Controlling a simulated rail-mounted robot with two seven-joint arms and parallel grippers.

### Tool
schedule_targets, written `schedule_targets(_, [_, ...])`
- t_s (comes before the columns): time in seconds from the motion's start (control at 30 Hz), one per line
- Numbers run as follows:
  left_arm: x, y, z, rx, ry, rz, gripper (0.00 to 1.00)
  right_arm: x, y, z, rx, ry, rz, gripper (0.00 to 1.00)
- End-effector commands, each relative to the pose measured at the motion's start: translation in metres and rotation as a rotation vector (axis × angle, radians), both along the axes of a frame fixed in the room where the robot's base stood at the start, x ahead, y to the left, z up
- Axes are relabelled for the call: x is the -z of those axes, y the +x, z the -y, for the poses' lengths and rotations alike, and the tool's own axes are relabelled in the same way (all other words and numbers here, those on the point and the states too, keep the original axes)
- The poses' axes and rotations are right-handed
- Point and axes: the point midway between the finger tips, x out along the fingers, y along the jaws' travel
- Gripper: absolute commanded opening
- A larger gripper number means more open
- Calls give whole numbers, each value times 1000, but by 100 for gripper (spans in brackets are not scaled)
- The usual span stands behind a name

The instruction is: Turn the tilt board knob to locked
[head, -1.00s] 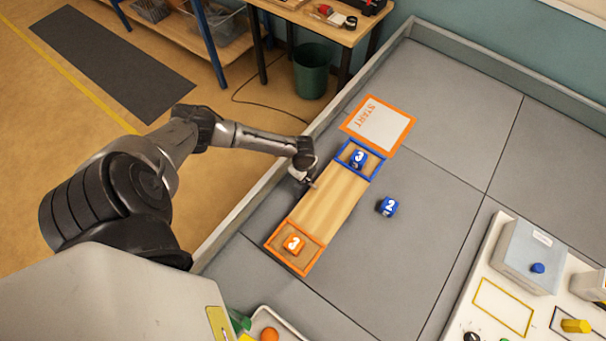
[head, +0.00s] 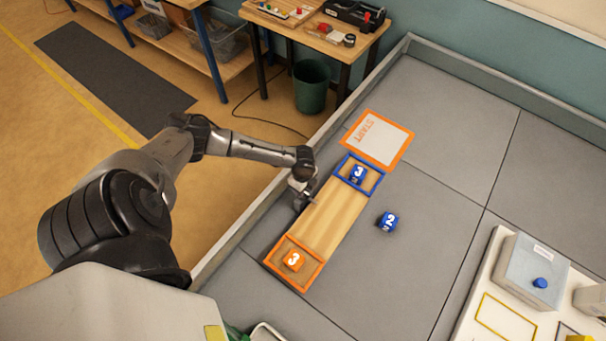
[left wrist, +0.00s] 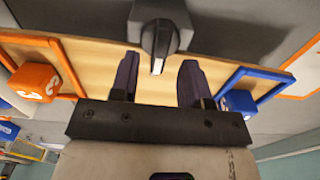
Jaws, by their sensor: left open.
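The tilt board (head: 330,215) is a long wooden plank with an orange-framed end and a blue-framed end. Its knob (left wrist: 160,38) is dark, with a white pointer line, on a grey block at the board's side. In the left wrist view the line points down the picture, toward my gripper. My left gripper (left wrist: 158,72) is open, its two dark fingers to either side of and just short of the knob. In the head view my left gripper (head: 300,203) is at the board's left long side, and the knob cannot be made out there. My right gripper is not in view.
An orange cube (head: 292,261) sits in the orange frame and a blue cube (head: 358,175) in the blue frame. Another blue cube (head: 387,220) lies on the grey floor tiles. A START mat (head: 380,138) lies beyond the blue end. A low wall (head: 253,204) runs along the left.

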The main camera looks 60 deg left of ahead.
Motion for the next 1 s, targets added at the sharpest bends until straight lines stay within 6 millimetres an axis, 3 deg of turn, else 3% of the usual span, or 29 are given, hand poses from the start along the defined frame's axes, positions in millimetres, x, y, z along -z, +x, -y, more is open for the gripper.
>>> schedule_targets(0.2, [-47, 0, -1, 2, 1, 3, 43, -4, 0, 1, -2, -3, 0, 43])
schedule_targets(0.5, [-92, 0, -1, 1, 0, 1, 43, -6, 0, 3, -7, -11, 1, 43])
schedule_targets(0.7, [-105, 0, 0, 1, 0, 1, 43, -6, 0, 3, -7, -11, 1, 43])
schedule_targets(1.0, [-107, 0, 0, 1, 0, 0, 43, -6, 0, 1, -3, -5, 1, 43])
